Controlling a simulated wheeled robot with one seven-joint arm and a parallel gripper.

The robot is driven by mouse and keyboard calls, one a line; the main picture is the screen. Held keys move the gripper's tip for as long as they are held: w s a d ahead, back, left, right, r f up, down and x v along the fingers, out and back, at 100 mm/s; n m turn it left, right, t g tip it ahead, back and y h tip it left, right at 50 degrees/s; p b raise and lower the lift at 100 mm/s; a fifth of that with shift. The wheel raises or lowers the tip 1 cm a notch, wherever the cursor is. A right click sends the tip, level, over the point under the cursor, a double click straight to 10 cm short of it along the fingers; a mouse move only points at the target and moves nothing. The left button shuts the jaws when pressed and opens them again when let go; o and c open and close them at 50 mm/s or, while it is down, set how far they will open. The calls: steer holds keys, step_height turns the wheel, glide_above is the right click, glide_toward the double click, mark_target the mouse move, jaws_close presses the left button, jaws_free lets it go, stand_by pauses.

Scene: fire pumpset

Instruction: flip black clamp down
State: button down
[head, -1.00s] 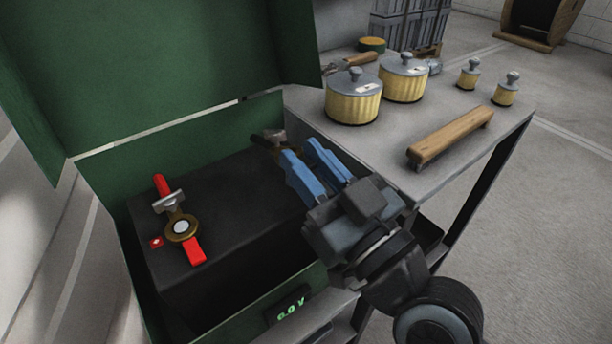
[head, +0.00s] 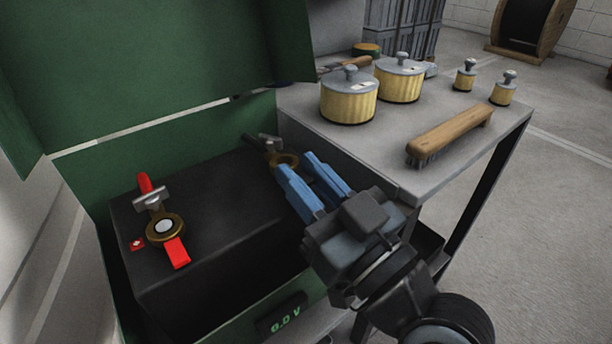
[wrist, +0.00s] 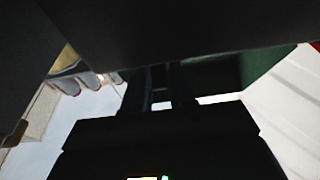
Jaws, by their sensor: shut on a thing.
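The black clamp (head: 268,148) sits at the far right of the dark battery block (head: 215,210) in the head view, with a metal T-shaped bolt and a brass ring. My gripper (head: 296,164), with blue fingers, is at the near side of that ring and shut on the black clamp. The fingers hide the clamp's near end. A matching red clamp (head: 165,228) with a brass ring lies on the left of the block. The wrist view is mostly dark, and the clamp cannot be made out there.
The green box (head: 90,185) surrounds the block, its lid (head: 150,65) raised behind. A grey table (head: 400,165) at right bears two yellow pots (head: 348,98), a wooden brush (head: 450,137) and two small yellow weights (head: 503,92). A green-digit display (head: 283,314) is on the box front.

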steer(key=shift+f, duration=0.2)
steer(key=c, duration=0.9)
jaws_free()
steer(key=shift+r, duration=0.15)
steer(key=shift+b+v, duration=0.5)
steer(key=shift+v, duration=3.35)
